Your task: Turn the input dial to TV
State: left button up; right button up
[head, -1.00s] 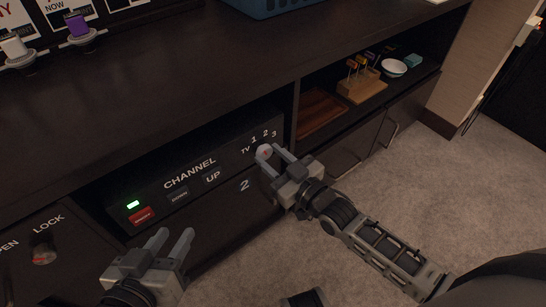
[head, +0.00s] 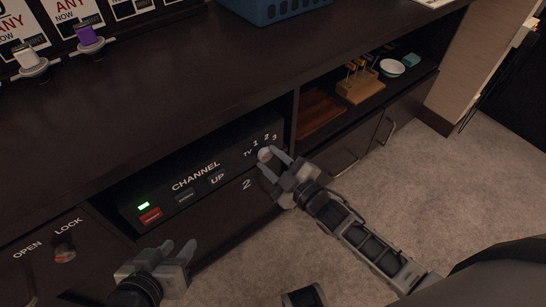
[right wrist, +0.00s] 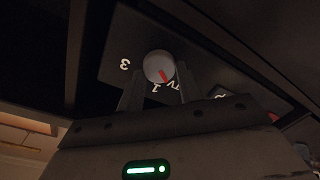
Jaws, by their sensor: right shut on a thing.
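The input dial (head: 265,154) is a pale round knob with a red pointer, on the right end of the dark channel panel (head: 230,165). Labels TV, 1, 2 and 3 stand around it in the head view. In the right wrist view the dial (right wrist: 158,64) shows its red pointer aimed down-right, toward the TV label (right wrist: 173,85), beside the 1. The label 2 is hidden there. My right gripper (head: 267,161) is shut on the dial, one finger on each side. My left gripper (head: 177,247) is open and empty, below the panel's left part.
Left of the dial are UP (head: 217,179) and DOWN buttons, a red button (head: 150,216) and a green light. An OPEN/LOCK knob (head: 64,253) is at far left. A wooden rack (head: 358,88) and white bowl (head: 392,68) stand on the right shelf. The countertop overhangs the panel.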

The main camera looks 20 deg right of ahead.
pick_arm(q)
jog(key=shift+s+f, duration=0.1)
jog(key=shift+f, duration=0.05)
pick_arm(e)
jog(key=shift+n, duration=0.5)
jog(key=o, duration=1)
